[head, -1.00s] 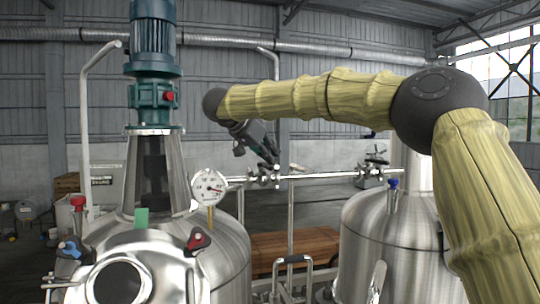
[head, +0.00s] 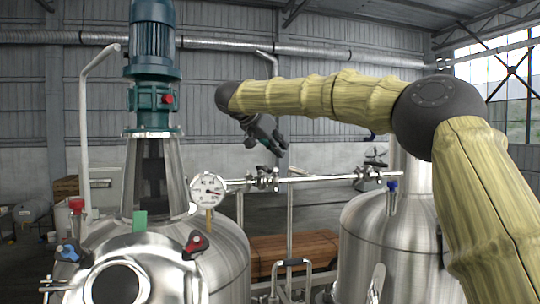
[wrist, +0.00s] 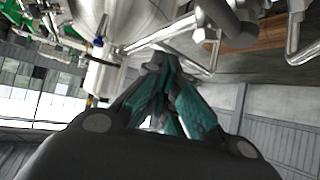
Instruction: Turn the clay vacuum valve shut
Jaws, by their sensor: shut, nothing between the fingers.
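No handle that is clearly clay-coloured shows, so I cannot tell for sure which valve is the clay vacuum valve. A metal valve (head: 262,179) sits on the horizontal pipe between the two tanks, right of the round gauge. A second pipe valve (head: 371,172) sits farther right, near the right tank. My gripper (head: 281,150) is above and slightly right of the first pipe valve, pointing down and right, with a visible gap to it. In the wrist view my gripper (wrist: 160,62) has its teal-padded fingers together and empty, with pipes beyond the tips.
The left steel tank (head: 225,262) carries a gauge (head: 208,193), a red-handled valve (head: 196,244), a blue-handled valve (head: 70,252) and a motor (head: 153,50). The right tank (head: 385,245) has a blue knob (head: 392,186). Brown planks (head: 295,246) lie behind.

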